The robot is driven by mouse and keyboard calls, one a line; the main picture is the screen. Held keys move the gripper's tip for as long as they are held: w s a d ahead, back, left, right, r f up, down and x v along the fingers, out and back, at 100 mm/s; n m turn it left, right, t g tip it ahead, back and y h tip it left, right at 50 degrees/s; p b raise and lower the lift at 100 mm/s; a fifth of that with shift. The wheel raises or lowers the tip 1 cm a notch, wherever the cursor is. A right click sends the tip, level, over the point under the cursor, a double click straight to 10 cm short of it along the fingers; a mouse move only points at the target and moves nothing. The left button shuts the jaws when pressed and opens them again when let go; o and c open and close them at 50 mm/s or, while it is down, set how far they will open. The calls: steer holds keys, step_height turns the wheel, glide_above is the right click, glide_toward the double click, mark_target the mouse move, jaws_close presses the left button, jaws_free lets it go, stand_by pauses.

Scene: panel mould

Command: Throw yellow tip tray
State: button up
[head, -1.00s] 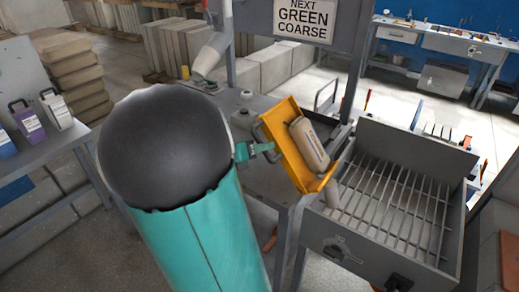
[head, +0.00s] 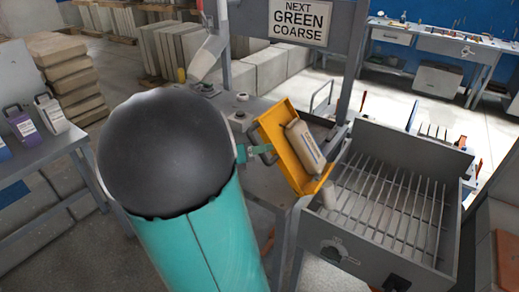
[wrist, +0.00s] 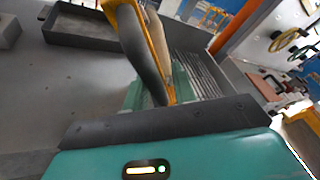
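The yellow tip tray (head: 281,146) is held up, steeply tilted with its low end to the lower right, at the left edge of the grated box (head: 389,205). A beige block-like piece (head: 306,144) with printing lies in it. In the wrist view the yellow tray (wrist: 118,6) and dark handle (wrist: 143,52) show edge-on; the fingertips are hard to make out.
The grated box has a raised back wall and a knob on its front. A grey bench (head: 240,112) stands behind the tray, under a "NEXT GREEN COARSE" sign (head: 299,20).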

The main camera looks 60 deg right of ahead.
stand_by(0.4)
steer(key=v, duration=1.3)
steer(key=shift+w+a, duration=0.15)
steer(key=shift+a, duration=0.2)
steer(key=a+f+m+t+y, duration=0.4)
steer(key=a+m+t+y, duration=0.5)
steer(key=a, duration=0.6)
steer(key=a+r+m+t+y, duration=0.2)
steer(key=a+m, duration=0.3)
steer(key=a, duration=0.2)
steer(key=a+r+m+t+y, duration=0.2)
steer(key=a+m, duration=0.3)
steer(key=a, duration=0.3)
steer(key=shift+w+a+t, duration=0.15)
steer(key=shift+a+t, duration=0.15)
steer(key=shift+t, duration=0.2)
steer(key=shift+d+r, duration=0.1)
steer(key=shift+d, duration=0.1)
